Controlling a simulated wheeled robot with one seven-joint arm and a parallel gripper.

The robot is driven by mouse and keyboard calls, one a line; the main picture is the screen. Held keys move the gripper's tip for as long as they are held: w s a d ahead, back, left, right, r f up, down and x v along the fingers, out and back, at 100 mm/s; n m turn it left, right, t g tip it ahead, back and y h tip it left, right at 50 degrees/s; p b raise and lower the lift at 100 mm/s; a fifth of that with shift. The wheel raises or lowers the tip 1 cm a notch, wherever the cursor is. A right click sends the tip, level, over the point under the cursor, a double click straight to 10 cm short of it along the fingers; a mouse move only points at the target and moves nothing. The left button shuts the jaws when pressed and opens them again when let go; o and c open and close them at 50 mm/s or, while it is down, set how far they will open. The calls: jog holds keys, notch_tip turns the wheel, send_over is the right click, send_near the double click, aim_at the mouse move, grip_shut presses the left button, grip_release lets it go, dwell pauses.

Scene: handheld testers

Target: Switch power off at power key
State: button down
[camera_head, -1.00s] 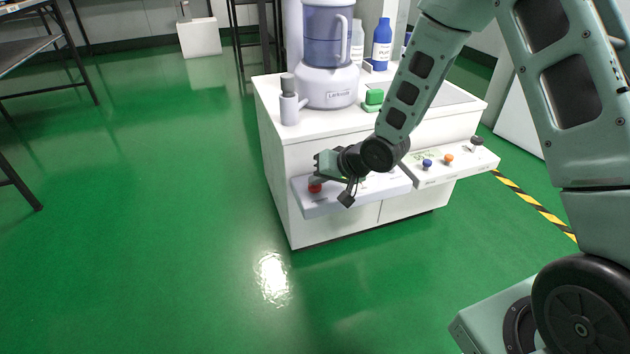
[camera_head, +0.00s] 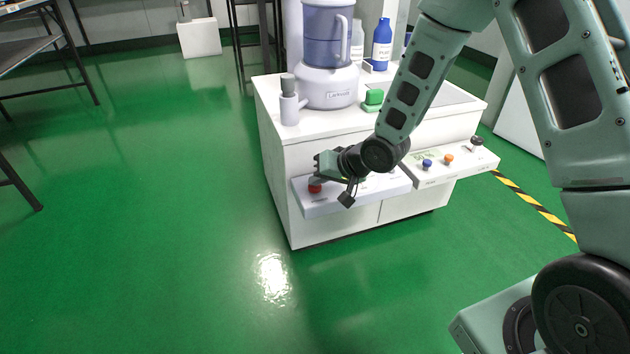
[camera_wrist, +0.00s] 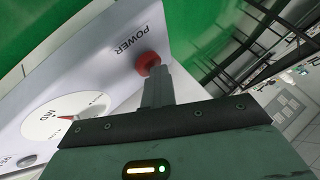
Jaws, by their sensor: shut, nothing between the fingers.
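The power key is a red round button (camera_head: 315,188) at the left end of a white control panel (camera_head: 322,209) on the front of the white cabinet. In the wrist view the red key (camera_wrist: 148,60) sits beside the printed word POWER. My gripper (camera_head: 318,180) is shut, with its fingertips (camera_wrist: 154,76) at the red key. They appear to touch it, and they partly cover it. A dial with a red pointer (camera_wrist: 66,118) shows on the same panel in the wrist view.
A second panel to the right carries blue (camera_head: 427,163) and orange (camera_head: 449,160) knobs. The green floor to the left is clear.

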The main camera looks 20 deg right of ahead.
aim_at(319, 188)
jog(key=shift+s+d+f, duration=0.1)
jog(key=shift+s+f, duration=0.05)
jog(key=shift+f, duration=0.55)
jog(key=shift+s+r+p, duration=0.1)
jog(key=shift+r+p, duration=0.15)
jog(key=shift+p, duration=0.2)
dwell(0.4)
jog(key=shift+r+p, duration=0.45)
jog(key=shift+r, duration=0.05)
notch_tip(319, 188, up, 6)
jog(key=p, duration=0.5)
jog(key=shift+f, duration=0.2)
jog(key=shift+w+f, duration=0.1)
jog(key=shift+w, duration=0.1)
